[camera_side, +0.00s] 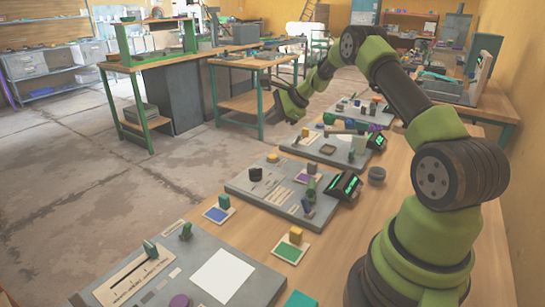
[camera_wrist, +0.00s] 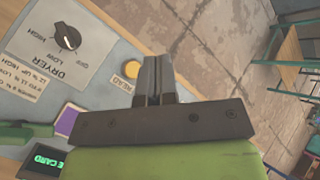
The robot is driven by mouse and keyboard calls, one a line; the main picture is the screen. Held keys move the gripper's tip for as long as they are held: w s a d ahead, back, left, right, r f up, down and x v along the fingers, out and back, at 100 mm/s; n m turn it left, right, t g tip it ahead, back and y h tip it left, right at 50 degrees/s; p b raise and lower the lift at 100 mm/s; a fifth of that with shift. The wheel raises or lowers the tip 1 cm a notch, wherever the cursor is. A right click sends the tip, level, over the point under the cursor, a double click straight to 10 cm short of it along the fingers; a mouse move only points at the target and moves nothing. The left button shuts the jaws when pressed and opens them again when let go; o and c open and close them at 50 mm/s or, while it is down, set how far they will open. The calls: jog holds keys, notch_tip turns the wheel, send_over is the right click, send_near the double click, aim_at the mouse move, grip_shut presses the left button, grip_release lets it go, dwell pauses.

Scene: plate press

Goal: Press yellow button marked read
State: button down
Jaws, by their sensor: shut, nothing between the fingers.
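The yellow button (camera_wrist: 133,69) is a round knob on a grey panel (camera_wrist: 100,60) in the wrist view, beside a label reading READ (camera_wrist: 121,83). It appears as a small yellow spot (camera_side: 273,157) on the middle panel in the side view. My gripper (camera_wrist: 153,62) is shut and empty; its fingertips show just right of the button in the wrist view. In the side view my gripper (camera_side: 270,119) hangs in the air above and beyond the panel, apart from the button.
A black DRYER knob (camera_wrist: 67,37) sits left of the button, and a purple patch (camera_wrist: 69,120) lies lower left. A card reader screen (camera_wrist: 46,159) shows green text. In the side view, more panels stand on the wooden bench (camera_side: 385,190), with open floor (camera_side: 130,180) to the left.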

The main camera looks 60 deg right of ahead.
aim_at(273, 157)
jog(key=shift+f, duration=4.3)
jog(key=shift+f, duration=0.1)
jog(key=shift+f, duration=0.3)
jog(key=shift+f, duration=0.4)
jog(key=shift+r, duration=0.85)
jog(key=shift+r, duration=2.5)
jog(key=shift+a, duration=0.1)
